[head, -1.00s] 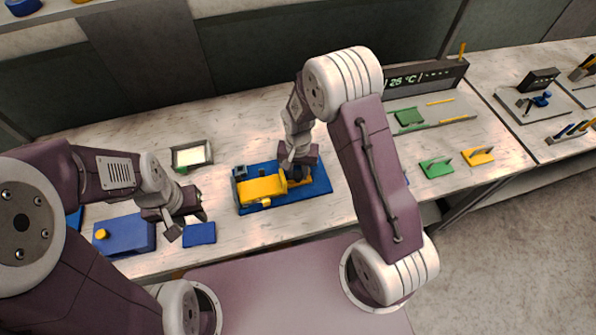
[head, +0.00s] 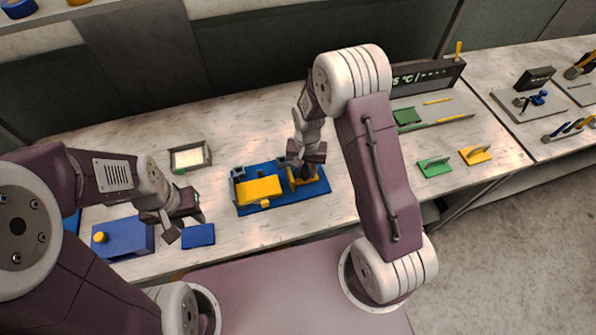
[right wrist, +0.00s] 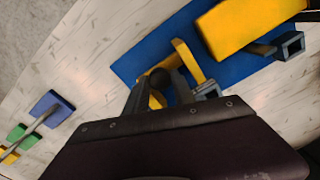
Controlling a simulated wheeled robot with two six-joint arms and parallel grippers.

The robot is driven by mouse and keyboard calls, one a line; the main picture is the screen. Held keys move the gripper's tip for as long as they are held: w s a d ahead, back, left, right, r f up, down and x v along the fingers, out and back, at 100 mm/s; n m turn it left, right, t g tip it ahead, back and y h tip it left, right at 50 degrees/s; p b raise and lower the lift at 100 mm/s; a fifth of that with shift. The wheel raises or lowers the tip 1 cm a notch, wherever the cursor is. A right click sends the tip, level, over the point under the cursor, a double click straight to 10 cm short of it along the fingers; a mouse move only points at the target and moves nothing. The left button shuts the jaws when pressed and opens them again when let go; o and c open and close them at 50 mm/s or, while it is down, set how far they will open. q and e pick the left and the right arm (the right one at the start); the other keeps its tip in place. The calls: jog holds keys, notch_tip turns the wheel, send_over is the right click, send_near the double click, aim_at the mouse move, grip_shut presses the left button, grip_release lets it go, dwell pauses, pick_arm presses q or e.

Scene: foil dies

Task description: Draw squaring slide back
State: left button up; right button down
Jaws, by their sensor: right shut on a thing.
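The blue fixture base (head: 243,202) lies on the bench in the head view, with a yellow block (head: 258,189) on its left part. The yellow squaring slide (head: 300,184) stands on its right part, with a gap between it and the block. My right gripper (head: 301,170) is over the slide and shut on its dark knob. In the right wrist view the slide (right wrist: 188,62) shows beside the fingers (right wrist: 158,92), with the dark round knob between them. My left gripper (head: 186,224) is open and empty above the bench, by a small blue pad (head: 198,235).
A blue box with a yellow knob (head: 122,237) stands at the left. A framed tray (head: 190,157) lies behind my left gripper. Green (head: 434,167) and yellow (head: 475,155) handled plates lie to the right, before a display unit (head: 428,76).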

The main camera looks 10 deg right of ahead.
jog(key=shift+w+r, duration=0.1)
jog(key=c, duration=1.4)
grip_release()
jog(key=shift+o, duration=0.4)
jog(key=shift+d, duration=0.35)
jog(key=shift+a, duration=0.2)
notch_tip(320, 180, up, 9)
jog(key=b, duration=0.1)
